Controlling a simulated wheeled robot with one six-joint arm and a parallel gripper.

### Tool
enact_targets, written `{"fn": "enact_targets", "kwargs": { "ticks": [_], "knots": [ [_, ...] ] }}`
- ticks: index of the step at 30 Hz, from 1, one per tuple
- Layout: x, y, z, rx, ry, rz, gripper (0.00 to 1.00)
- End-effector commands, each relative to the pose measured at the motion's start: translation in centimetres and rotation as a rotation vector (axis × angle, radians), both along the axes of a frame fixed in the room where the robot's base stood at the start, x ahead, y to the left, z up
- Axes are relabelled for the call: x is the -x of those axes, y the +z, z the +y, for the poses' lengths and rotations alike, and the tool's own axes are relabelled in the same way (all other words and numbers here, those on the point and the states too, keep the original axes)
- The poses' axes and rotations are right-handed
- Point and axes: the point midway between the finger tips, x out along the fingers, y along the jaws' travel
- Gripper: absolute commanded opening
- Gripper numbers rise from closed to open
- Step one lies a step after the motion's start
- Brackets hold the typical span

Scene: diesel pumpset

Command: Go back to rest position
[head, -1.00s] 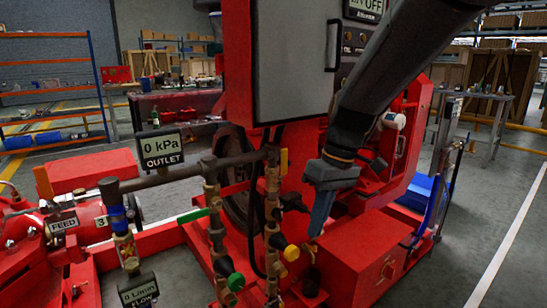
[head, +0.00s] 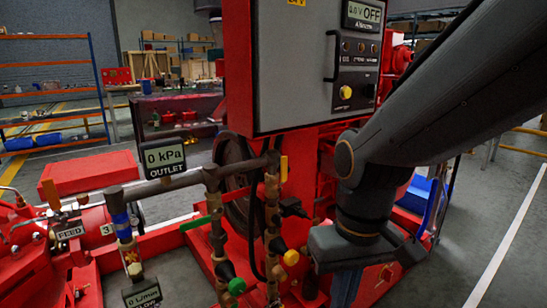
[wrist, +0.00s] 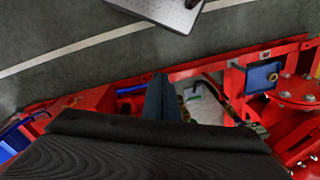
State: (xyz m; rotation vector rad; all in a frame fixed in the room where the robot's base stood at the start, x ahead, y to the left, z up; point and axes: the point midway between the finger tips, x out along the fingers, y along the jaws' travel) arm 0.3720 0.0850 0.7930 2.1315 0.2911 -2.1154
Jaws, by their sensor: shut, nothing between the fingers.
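My gripper (head: 345,290) hangs low in the head view, in front of the red pumpset base and to the right of the valve pipes. Its lower end is cut off by the bottom edge. In the wrist view its blue-grey fingers (wrist: 161,97) are together with nothing between them. Below them in that view are red frame parts and a pale surface. My arm comes down from the upper right of the head view and hides part of the red machine.
The grey control panel (head: 305,85) stands just left of my arm. Brass valve pipes (head: 215,210) rise close left of my gripper, beside the outlet gauge (head: 163,156). A blue bin (head: 420,190) lies behind my arm. Clear floor (head: 490,235) extends at right.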

Motion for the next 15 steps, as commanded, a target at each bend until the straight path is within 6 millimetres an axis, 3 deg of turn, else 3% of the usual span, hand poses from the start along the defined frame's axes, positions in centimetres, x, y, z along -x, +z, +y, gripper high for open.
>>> {"fn": "enact_targets", "kwargs": {
  "ticks": [8, 15],
  "knots": [
    [-0.1, 2.6, -1.8, 0.011, -0.057, 0.003, 0.00],
    [0.0, 5.9, -4.6, 0.027, -0.136, 0.006, 0.00]
  ]
}}
